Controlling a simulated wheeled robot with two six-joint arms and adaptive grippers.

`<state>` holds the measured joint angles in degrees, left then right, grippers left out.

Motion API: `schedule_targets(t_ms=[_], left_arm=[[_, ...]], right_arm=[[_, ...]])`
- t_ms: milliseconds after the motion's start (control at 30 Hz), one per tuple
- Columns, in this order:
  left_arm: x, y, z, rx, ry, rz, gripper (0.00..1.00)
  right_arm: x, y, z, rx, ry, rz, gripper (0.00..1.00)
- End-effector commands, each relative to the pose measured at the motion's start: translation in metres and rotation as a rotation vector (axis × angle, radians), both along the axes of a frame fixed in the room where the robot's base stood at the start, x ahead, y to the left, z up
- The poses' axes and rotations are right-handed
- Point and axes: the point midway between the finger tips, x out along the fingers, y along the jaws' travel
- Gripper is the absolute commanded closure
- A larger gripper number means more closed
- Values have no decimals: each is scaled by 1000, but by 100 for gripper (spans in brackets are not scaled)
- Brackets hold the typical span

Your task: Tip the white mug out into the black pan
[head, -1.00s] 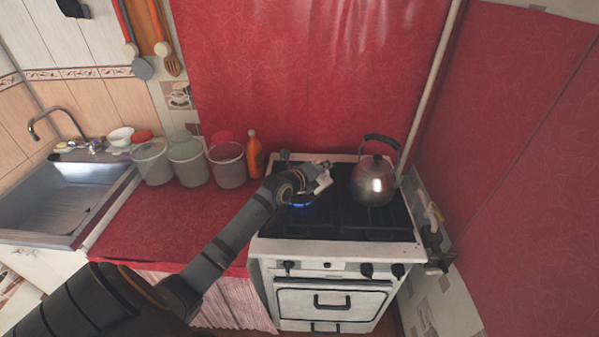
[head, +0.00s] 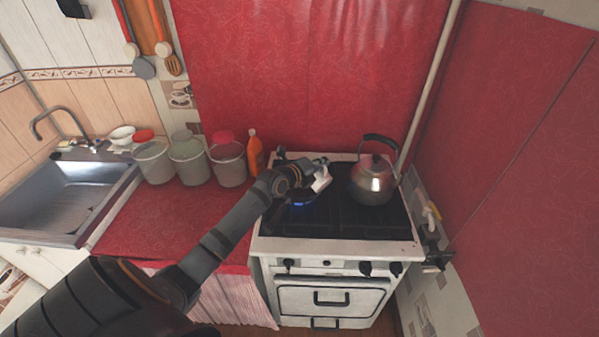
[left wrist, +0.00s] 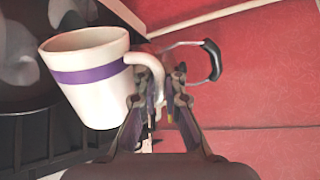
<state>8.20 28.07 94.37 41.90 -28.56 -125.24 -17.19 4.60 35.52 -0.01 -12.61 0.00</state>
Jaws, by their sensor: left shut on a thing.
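The white mug (head: 321,181) with a purple band is above the left side of the stove. It shows large in the left wrist view (left wrist: 92,88), with its handle between my fingers. My left gripper (left wrist: 160,98) is shut on that handle; in the head view the gripper (head: 312,171) is small and partly covers what lies behind it. The mug looks tilted in the head view. I cannot see into it. The black pan (left wrist: 28,88) is beside and beyond the mug in the left wrist view; in the head view my arm mostly hides it. My right gripper is not in view.
A metal kettle (head: 372,182) stands on the stove (head: 350,222) just right of the mug. An orange bottle (head: 255,150) and several jars (head: 188,160) stand on the red counter (head: 165,218) to the left. A sink (head: 65,195) is at far left. The stove's front right is clear.

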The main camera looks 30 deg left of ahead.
Motion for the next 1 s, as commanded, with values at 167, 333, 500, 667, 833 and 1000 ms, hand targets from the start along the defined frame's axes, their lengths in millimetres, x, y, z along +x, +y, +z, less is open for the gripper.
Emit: schedule_targets(t_ms=[167, 333, 500, 667, 833, 1000], left_arm=[[1, 2, 5, -20, 2, 0, 100], [1, 4, 6, -40, 7, 1, 100], [3, 8, 6, -58, 13, 0, 100], [4, 11, 8, -77, 17, 0, 100], [4, 15, 9, -97, 22, 0, 100], [5, 19, 10, -116, 29, 0, 100]], right_arm=[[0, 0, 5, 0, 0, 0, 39], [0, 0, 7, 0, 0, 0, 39], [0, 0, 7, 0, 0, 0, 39], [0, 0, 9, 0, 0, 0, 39], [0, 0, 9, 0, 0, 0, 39], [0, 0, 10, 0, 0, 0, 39]])
